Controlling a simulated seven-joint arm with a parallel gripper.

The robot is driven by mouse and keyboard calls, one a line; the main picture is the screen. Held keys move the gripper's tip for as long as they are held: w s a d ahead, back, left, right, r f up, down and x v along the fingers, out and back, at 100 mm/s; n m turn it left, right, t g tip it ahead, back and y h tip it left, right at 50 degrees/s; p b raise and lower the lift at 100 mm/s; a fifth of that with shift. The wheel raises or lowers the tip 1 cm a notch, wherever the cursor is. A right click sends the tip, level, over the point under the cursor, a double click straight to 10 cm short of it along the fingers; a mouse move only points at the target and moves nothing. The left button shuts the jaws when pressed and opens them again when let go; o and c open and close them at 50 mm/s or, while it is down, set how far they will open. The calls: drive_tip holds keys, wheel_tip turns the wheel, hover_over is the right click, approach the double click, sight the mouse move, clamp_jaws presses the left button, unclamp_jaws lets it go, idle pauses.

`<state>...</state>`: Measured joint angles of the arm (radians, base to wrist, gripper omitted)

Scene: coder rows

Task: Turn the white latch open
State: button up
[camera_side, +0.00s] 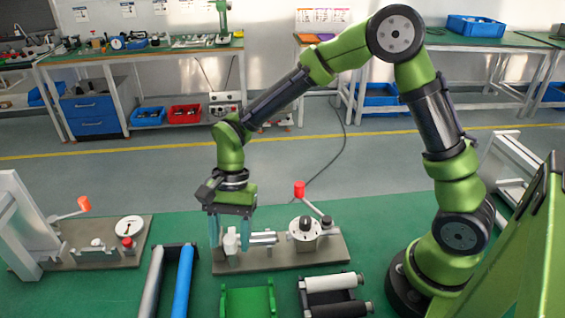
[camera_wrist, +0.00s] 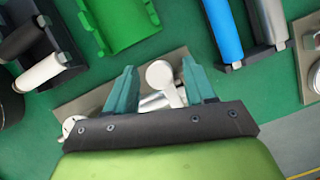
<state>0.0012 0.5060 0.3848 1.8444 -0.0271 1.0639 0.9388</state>
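The white latch (camera_side: 231,241) sits at the left end of a fixture on a grey-brown base plate (camera_side: 290,258), joined to a silver horizontal rod (camera_side: 263,238). My gripper (camera_side: 230,246) points down over this end, with its teal fingers apart on either side of the latch. In the wrist view, the round white head of the latch (camera_wrist: 160,74) shows between the two fingers of my gripper (camera_wrist: 160,67). There is a gap on each side, wider on the left, and no clear contact. The lower part of the latch is partly hidden by the gripper body.
A white disc with a black knob (camera_side: 305,228) and a red-tipped lever (camera_side: 300,189) stand on the same plate's right. A similar fixture (camera_side: 92,258) is at left. Blue and grey rollers (camera_side: 183,282), a green cradle (camera_side: 247,300) and a white-and-black roller holder (camera_side: 330,284) lie in front.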

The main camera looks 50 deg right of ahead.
clamp_jaws()
drive_tip(key=n, duration=0.2)
drive_tip(key=n+g+h, duration=0.1)
drive_tip(key=n, duration=0.1)
drive_tip(key=shift+w+a+n, duration=0.15)
drive_tip(key=shift+n, duration=0.25)
drive_tip(key=n+g+h, duration=0.1)
drive_tip(key=n+h, duration=0.1)
drive_tip(key=n, duration=0.2)
drive_tip(key=shift+a+n, duration=0.1)
drive_tip(key=shift+n, duration=0.2)
drive_tip(key=n, duration=0.2)
drive_tip(key=n+h, duration=0.1)
drive_tip(key=n, duration=0.1)
drive_tip(key=shift+a+h, duration=0.1)
drive_tip(key=shift+h, duration=0.2)
drive_tip(key=shift+a+n+h, duration=0.1)
drive_tip(key=shift+n+h, duration=0.7)
drive_tip(key=shift+n, duration=1.5)
unclamp_jaws()
